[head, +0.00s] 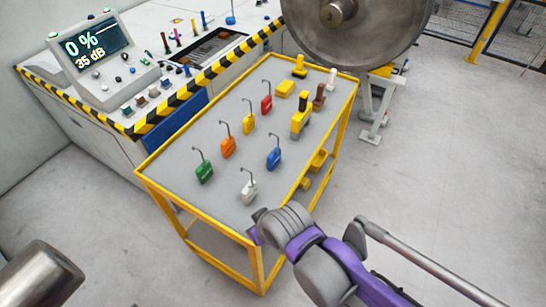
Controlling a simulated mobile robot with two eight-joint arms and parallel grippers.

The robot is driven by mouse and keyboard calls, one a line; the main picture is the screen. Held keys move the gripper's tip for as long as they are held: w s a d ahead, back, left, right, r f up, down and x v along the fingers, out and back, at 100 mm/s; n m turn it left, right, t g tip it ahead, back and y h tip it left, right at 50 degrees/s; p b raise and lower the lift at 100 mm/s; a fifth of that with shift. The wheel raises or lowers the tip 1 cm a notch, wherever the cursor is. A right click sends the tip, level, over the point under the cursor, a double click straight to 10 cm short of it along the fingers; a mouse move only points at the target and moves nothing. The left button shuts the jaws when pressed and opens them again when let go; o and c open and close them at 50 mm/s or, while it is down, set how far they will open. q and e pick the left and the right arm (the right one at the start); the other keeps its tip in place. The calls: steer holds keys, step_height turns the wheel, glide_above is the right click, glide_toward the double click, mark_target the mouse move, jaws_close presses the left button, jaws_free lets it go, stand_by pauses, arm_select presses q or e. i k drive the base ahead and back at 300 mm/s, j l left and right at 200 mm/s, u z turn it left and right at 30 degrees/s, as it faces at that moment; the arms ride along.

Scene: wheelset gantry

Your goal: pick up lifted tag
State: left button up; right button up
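Several coloured tags with thin bent wire hooks stand on the grey top of a yellow-framed cart (178,162). They are a green tag (204,172), an orange tag (228,147), a yellow tag (249,123), a red tag (266,104), a blue tag (273,158) and a white tag (248,191). Their lettering is too small to read, so I cannot tell which is the lifted tag. My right gripper (256,232), at the end of a purple and grey arm, is at the cart's near edge, below the white tag; its fingers are not clear. My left gripper is out of view.
Yellow tools (300,118) and a brown-handled item (319,98) occupy the cart's far right. A console with a display (90,46) and striped edge stands behind left. A large metal wheel (352,30) stands beyond the cart. Floor at right (450,150) is clear.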

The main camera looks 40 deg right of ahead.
mark_target(274, 158)
steer(key=k+l+u, duration=0.1)
steer(key=k+l, duration=0.5)
steer(key=k, duration=0.2)
steer(key=k+l+u, duration=0.1)
steer(key=u, duration=2.55)
steer(key=z, duration=3.3)
steer(key=i+l, duration=0.4)
steer(key=l+u, duration=0.05)
steer(key=l, duration=0.05)
